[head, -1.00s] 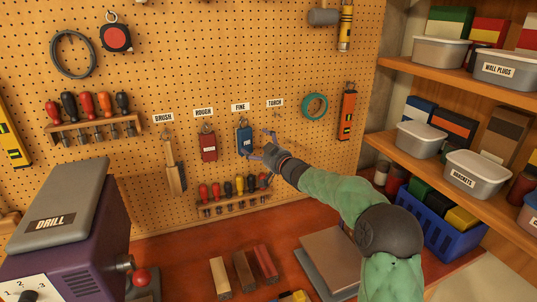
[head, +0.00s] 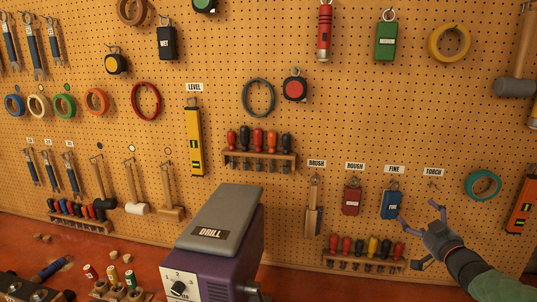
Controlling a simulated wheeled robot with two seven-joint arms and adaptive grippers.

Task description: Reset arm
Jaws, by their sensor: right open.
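My right gripper (head: 419,213) is at the lower right, its arm coming in from the right edge. Its fingers are spread and nothing shows between them. It is in front of the pegboard, just right of and below the blue block (head: 391,205) hanging under the FINE label (head: 395,169). One fingertip appears close to the block's lower right; I cannot tell whether it touches. The hook under the TORCH label (head: 433,171) is bare. My left gripper is not in view.
A red block (head: 351,201) and a brush (head: 313,210) hang left of the blue block. A screwdriver rack (head: 362,263) is below. The purple drill (head: 222,250) stands at the front. A teal tape roll (head: 482,185) and an orange level (head: 521,206) hang at right.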

